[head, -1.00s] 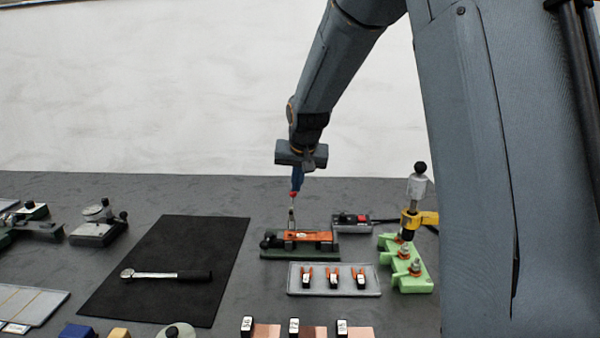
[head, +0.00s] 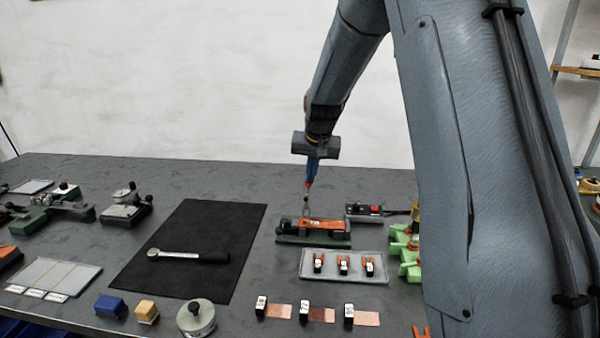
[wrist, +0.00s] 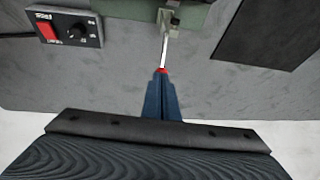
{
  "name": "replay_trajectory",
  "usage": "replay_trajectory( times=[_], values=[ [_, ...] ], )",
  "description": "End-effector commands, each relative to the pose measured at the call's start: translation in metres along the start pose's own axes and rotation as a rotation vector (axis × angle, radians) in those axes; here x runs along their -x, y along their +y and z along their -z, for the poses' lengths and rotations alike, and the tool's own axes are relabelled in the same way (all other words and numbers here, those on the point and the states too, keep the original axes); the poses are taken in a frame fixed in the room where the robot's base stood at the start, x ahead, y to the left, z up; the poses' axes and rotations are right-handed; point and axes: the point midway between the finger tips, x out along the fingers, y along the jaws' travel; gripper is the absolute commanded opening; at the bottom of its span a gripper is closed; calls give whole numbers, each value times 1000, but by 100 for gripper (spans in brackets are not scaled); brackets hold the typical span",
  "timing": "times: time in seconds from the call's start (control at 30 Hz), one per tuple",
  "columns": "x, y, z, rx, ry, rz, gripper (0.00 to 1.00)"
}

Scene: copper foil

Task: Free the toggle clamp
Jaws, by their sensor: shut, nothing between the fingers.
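The toggle clamp appears to be on the green fixture (head: 290,239) with an orange piece (head: 325,226) on it, right of the black mat. Its thin silver lever (head: 307,203) with a red end (head: 308,185) stands roughly upright at the fixture's left part. My gripper (head: 310,180) is shut, its blue fingers just above the red end; I cannot tell if they touch it. In the wrist view, my gripper (wrist: 162,75) lines up with the silver lever (wrist: 165,48), which reaches to a metal bracket (wrist: 169,22) on the green base (wrist: 120,7).
A control box (head: 362,211) stands behind the fixture's right end. A light green block (head: 405,250) is to the right, partly hidden by my arm. A ratchet wrench (head: 185,256) lies on the black mat (head: 215,225).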

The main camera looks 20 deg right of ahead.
Motion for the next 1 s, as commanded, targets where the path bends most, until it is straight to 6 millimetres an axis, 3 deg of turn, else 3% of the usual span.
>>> replay_trajectory(
  times=[0.43,1.0],
  values=[
    [-3,-1,1,2,1,1,0],
    [10,-2,-10,1,2,1,0]
  ],
)
